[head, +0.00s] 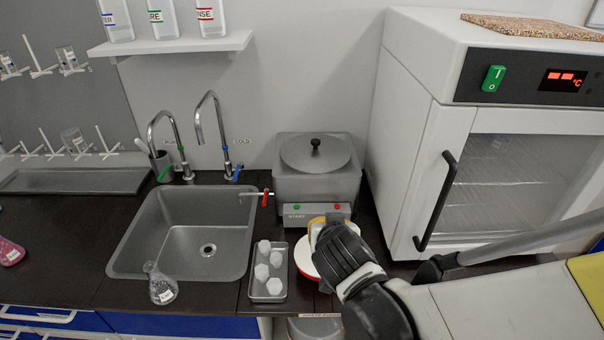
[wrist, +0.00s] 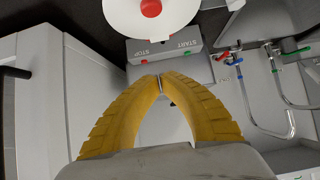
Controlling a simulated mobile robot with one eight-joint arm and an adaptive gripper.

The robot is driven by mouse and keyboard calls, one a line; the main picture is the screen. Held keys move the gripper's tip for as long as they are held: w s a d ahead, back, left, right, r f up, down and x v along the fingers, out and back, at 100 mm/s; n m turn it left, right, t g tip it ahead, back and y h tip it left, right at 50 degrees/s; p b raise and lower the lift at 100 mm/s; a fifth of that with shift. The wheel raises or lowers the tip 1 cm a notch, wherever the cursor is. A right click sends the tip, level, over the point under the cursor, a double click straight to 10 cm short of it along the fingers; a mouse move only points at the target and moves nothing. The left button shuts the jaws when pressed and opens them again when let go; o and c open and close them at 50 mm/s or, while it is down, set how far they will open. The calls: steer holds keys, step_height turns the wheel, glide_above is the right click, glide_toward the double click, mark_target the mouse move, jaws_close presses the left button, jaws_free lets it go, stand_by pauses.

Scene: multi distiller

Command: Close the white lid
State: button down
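The white lid (head: 304,261) is a round white disc on the dark counter near its front edge, partly hidden behind my gripper in the head view. In the wrist view the white lid (wrist: 178,18) shows at the top with a red knob at its middle, cut off by the frame edge. I cannot tell whether it lies flat or is tilted. My gripper (head: 322,224) is above the counter, in front of the steel distiller and beside the lid. In the wrist view its yellow fingers (wrist: 161,82) meet at the tips with nothing visible between them.
The steel distiller (head: 289,186) with a black-knobbed cover stands behind. A white oven (head: 402,150) is close on the right. A small tray (head: 281,291) of white pieces, a sink (head: 170,232) and a flask (head: 160,288) are left. A grey bin (head: 315,329) stands below the counter edge.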

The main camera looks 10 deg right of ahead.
steer(key=s+f+b, duration=0.2)
steer(key=f, duration=0.1)
steer(key=s+a+f+b, duration=0.1)
steer(key=s+f+b, duration=0.1)
steer(key=shift+s+f+b, duration=0.25)
steer(key=shift+f+b, duration=0.15)
steer(key=shift+f, duration=0.1)
steer(key=shift+s+f+b, duration=0.25)
steer(key=shift+f+b, duration=0.15)
steer(key=shift+f, duration=0.1)
